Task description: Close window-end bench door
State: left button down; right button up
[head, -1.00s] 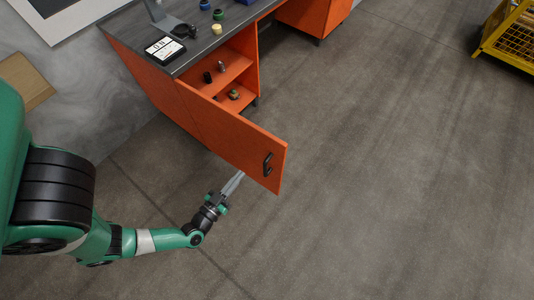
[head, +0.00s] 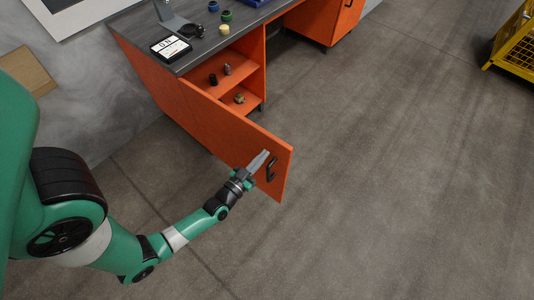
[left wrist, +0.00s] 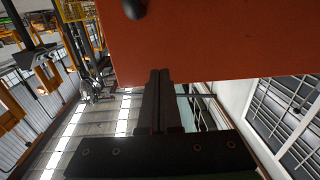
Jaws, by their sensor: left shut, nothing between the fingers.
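The orange bench door (head: 235,133) stands open, swung out from the bench's left end with its outer face toward me. A black handle (head: 270,168) is near its free edge. My left gripper (head: 260,159) is shut and empty, in front of the outer face, just left of the handle. I cannot tell if the fingertips touch the door. In the left wrist view the closed fingers (left wrist: 160,90) point at the orange door (left wrist: 210,40), and part of the dark handle (left wrist: 134,8) shows at the top. My right gripper is not in view.
The bench (head: 180,72) has an open compartment with several small items on its shelves (head: 236,78). A scale (head: 171,48) and small coloured pieces sit on top. A yellow cage (head: 513,45) stands at the far right. The floor right of the door is clear.

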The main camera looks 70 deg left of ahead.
pick_arm(q)
jog(key=shift+x, duration=1.4)
